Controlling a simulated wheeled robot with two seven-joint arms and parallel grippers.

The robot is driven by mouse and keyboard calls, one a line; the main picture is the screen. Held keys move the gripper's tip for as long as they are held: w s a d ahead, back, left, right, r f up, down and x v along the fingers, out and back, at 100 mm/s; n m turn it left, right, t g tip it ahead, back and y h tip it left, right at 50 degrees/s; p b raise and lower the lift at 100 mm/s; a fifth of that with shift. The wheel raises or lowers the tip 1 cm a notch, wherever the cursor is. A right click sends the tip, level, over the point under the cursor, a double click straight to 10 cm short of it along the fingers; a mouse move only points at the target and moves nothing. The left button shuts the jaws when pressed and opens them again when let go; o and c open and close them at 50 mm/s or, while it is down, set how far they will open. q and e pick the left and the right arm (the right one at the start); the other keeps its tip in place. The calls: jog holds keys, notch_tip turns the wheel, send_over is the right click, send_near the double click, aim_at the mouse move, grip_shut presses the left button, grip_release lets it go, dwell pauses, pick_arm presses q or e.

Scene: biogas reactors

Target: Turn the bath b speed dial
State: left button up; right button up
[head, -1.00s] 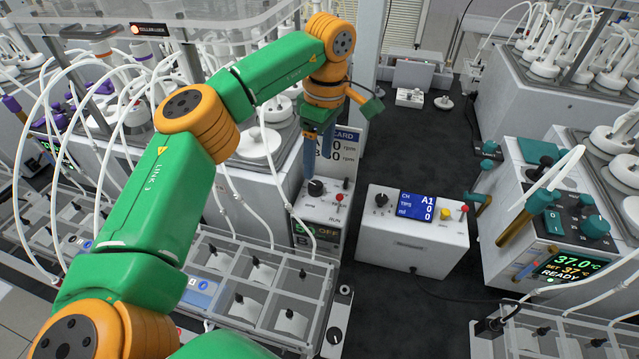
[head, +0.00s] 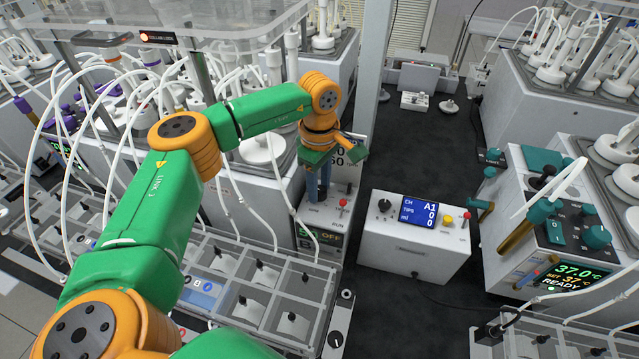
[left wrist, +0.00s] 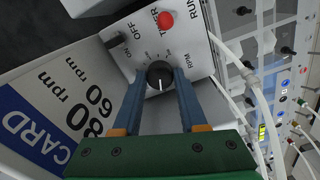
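The speed dial, a black round knob (left wrist: 160,75) with a white pointer line and an RPM scale, shows in the left wrist view on a pale panel. My left gripper (left wrist: 161,76) has its two blue fingers on either side of the knob. The fingers stand apart with the knob between their tips; I cannot tell whether they touch it. In the head view my left gripper (head: 318,188) points down at the control box (head: 318,218), and its fingers hide the dial. My right gripper is not in view.
A red-topped toggle (head: 343,204) stands close right of my fingers, with a card (head: 350,150) behind. A black rocker switch (left wrist: 118,38) is on the same panel. A white pump box (head: 415,240) stands to the right. A rack (head: 262,285) and tubes lie nearby.

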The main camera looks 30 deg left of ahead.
pick_arm(q)
grip_shut()
jog(key=shift+n, duration=0.3)
jog(key=n+b, duration=0.1)
jog(key=n, duration=0.3)
jog(key=shift+n, duration=0.3)
jog(key=n, duration=0.3)
jog(key=shift+n, duration=0.3)
jog(key=shift+n+b, duration=0.35)
jog(key=shift+n, duration=1.45)
jog(key=shift+r, duration=0.1)
jog(key=o, duration=1)
grip_release()
jog(key=shift+c, duration=0.2)
